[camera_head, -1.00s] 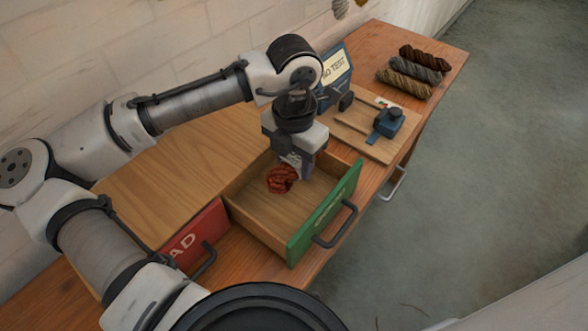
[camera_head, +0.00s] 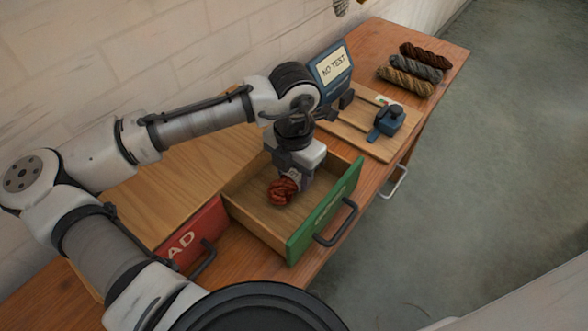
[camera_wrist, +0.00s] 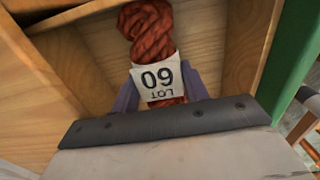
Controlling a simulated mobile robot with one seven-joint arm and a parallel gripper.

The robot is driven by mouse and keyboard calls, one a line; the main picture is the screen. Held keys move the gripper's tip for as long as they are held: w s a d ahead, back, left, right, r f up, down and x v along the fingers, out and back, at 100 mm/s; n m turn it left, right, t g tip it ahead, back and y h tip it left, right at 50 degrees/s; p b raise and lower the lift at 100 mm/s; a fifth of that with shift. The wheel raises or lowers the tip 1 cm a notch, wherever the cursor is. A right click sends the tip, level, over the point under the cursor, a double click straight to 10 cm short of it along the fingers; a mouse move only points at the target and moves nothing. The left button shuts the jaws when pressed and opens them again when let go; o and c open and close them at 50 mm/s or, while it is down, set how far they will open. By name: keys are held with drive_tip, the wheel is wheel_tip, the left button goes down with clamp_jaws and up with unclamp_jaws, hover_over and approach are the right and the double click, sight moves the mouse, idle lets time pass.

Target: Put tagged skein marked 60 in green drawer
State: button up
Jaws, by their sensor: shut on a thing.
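The tagged skein is red twisted wool; it shows in the head view (camera_head: 282,191) and in the wrist view (camera_wrist: 151,38). Its white tag (camera_wrist: 152,76) reads LOT 60, upside down in the wrist view. My gripper (camera_wrist: 156,88) is shut on the skein around the tag; in the head view my gripper (camera_head: 294,180) is inside the open drawer's outline. The green drawer (camera_head: 325,211) is pulled out, with wooden walls and a dark handle. I cannot tell whether the skein touches the drawer floor.
A red drawer front (camera_head: 195,236) stands left of the green one. Behind is a screen reading NO TEST (camera_head: 333,66) and a board with a blue device (camera_head: 388,119). Several other skeins (camera_head: 411,70) lie at the table's far right end.

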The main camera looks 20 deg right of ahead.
sight(295, 172)
drive_tip(key=o, duration=1)
drive_tip(key=shift+r+p, duration=0.3)
drive_tip(key=shift+r, duration=0.3)
wheel_tip(295, 172, up, 12)
drive_tip(key=shift+r, duration=0.1)
drive_tip(key=shift+s, duration=0.1)
